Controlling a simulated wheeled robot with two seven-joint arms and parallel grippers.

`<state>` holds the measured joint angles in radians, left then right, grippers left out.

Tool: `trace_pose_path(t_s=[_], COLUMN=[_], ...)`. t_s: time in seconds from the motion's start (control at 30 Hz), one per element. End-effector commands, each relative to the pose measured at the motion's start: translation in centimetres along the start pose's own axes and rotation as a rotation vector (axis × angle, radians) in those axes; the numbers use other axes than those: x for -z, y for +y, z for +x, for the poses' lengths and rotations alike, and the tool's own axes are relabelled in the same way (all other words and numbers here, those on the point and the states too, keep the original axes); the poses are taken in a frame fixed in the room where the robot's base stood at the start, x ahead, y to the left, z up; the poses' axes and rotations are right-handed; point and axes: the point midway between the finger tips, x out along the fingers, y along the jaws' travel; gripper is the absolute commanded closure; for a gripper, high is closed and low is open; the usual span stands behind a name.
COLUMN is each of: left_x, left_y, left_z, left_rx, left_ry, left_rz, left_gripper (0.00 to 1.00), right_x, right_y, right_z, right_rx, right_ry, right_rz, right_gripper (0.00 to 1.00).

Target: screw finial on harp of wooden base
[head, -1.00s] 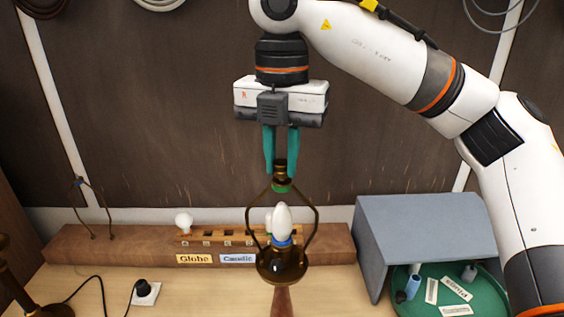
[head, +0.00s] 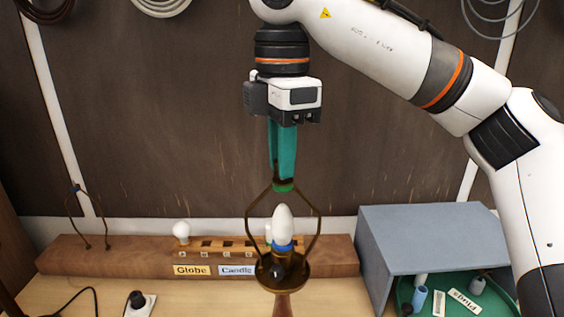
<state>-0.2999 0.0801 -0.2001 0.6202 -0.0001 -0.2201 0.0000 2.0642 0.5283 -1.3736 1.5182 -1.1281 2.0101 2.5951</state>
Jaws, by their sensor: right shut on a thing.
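The lamp on the wooden base (head: 283,304) stands front centre, its lower part cut off by the frame. Its brass harp (head: 319,215) rises around a white candle bulb (head: 283,222) with a blue collar. A green band (head: 283,186) marks the harp's top. My right gripper (head: 283,176) points straight down there, its teal fingers shut on the finial, which they almost wholly hide. The fingertips are right above the green band. I cannot tell how far the finial is threaded. My left gripper is not in view.
A wooden rack (head: 120,257) behind the lamp has Globe and Candle labels, a globe bulb (head: 181,231) and a loose harp (head: 82,215). A grey-blue box (head: 432,237) and a green tray (head: 493,296) with small parts stand right. A socket (head: 140,304) lies left.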

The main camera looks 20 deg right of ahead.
Motion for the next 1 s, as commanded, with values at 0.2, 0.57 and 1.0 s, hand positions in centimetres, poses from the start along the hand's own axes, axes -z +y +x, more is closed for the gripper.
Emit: trace_pose_path(t_s=[0.2, 0.57, 1.0], left_x=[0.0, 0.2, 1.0], left_y=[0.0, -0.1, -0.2], left_z=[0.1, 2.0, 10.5], left_rx=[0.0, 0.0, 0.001], left_ry=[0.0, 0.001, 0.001], left_rz=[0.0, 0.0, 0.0], left_gripper=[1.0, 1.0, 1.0], right_x=[0.0, 0.0, -0.1], right_y=[0.0, 0.0, -0.1], right_z=[0.0, 0.4, 0.8], right_rx=[-0.001, 0.002, 0.003], right_ry=[0.0, 0.0, 0.004], right_rz=[0.032, 0.326, 0.67], right_gripper=[1.0, 1.0, 1.0])
